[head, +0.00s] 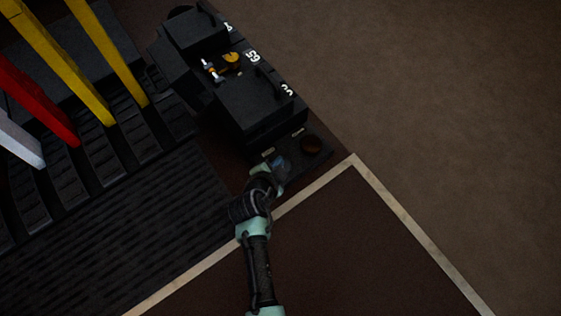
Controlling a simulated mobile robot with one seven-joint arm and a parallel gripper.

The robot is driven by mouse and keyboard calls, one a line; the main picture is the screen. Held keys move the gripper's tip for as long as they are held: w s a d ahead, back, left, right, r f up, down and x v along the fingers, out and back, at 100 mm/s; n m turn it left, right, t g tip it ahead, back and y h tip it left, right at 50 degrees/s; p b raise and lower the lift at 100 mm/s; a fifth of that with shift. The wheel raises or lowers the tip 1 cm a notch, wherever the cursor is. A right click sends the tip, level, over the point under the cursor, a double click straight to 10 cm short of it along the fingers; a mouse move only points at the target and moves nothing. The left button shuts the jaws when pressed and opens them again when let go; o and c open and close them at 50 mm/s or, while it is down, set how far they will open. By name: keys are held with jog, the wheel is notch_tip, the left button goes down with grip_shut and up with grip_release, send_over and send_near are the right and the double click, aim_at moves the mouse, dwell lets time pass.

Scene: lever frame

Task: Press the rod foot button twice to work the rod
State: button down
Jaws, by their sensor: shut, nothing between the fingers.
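My gripper (279,168) is shut and empty. It is at the low dark panel in front of the black machine housing, at the middle of the head view. A round, dark reddish-brown button (311,145) sits on this panel, just right of and beyond the gripper. A dim bluish round thing (279,161) lies at the fingertips, partly hidden by the gripper. Two small pale label plates are above them, the left one (268,152) and the right one (298,132), too small to read. I cannot tell whether the fingertips touch the panel or the bluish thing.
Black lever housings (262,108) with white numbers stand beyond the panel. Tall yellow (75,75), red (38,102) and white (18,142) levers rise at the left from black slotted bases. A pale strip (400,213) edges the dark floor. Brown floor at the right is clear.

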jog(key=shift+f+b, duration=0.3)
jog(key=shift+f, duration=0.15)
jog(key=shift+s+r, duration=0.1)
jog(key=shift+r+p, duration=1.1)
jog(key=shift+r, duration=0.1)
jog(key=shift+r, duration=0.1)
notch_tip(320, 180, up, 5)
jog(key=p, duration=0.4)
jog(key=shift+p, duration=0.3)
